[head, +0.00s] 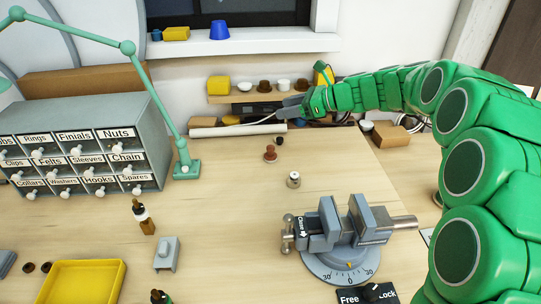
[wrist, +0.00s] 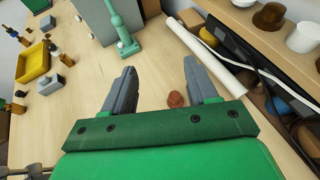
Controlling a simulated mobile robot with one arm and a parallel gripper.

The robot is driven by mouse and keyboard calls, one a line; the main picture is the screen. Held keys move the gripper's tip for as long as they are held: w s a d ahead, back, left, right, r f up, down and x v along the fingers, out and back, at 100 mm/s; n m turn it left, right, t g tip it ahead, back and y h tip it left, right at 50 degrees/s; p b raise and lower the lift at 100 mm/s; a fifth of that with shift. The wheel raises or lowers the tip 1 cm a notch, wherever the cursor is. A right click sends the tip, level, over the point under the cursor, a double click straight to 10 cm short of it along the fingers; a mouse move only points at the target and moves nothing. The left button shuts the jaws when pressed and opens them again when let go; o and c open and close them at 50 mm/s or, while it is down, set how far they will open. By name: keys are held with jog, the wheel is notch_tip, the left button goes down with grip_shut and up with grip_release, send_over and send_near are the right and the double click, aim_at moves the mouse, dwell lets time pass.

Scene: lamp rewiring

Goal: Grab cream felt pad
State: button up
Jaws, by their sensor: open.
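I cannot make out a cream felt pad for certain in either view. A closed drawer labelled Felts (head: 54,171) is in the grey cabinet at the left of the head view. My gripper (head: 283,108) is at the back of the bench, in front of the wall shelf. In the wrist view my gripper (wrist: 158,82) has its two grey fingers wide apart with nothing held between them. A small brown knob-like piece (wrist: 176,100) shows on the bench beyond the palm, near the right finger. It also stands on the bench in the head view (head: 270,154).
A grey vise (head: 345,245) stands at front centre. A small pale cylinder (head: 293,180) stands behind it. A teal lamp arm (head: 186,168), amber bottle (head: 143,218) and yellow tray (head: 82,286) are at left. The shelf (head: 225,98) holds white and brown pieces. The mid-bench is mostly clear.

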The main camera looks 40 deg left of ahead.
aim_at(273, 151)
jog(key=f, duration=1.5)
jog(key=shift+w+a+f, duration=0.1)
jog(key=shift+a+f, duration=0.15)
jog(key=shift+a, duration=0.15)
jog(key=shift+a+f, duration=0.15)
jog(key=shift+f, duration=0.05)
jog(key=shift+x, duration=1.1)
jog(key=shift+w+x, duration=0.15)
jog(key=shift+x, duration=1.15)
jog(key=shift+w+x, duration=0.15)
jog(key=shift+x, duration=1.15)
jog(key=shift+a, duration=0.1)
jog(key=c, duration=1)
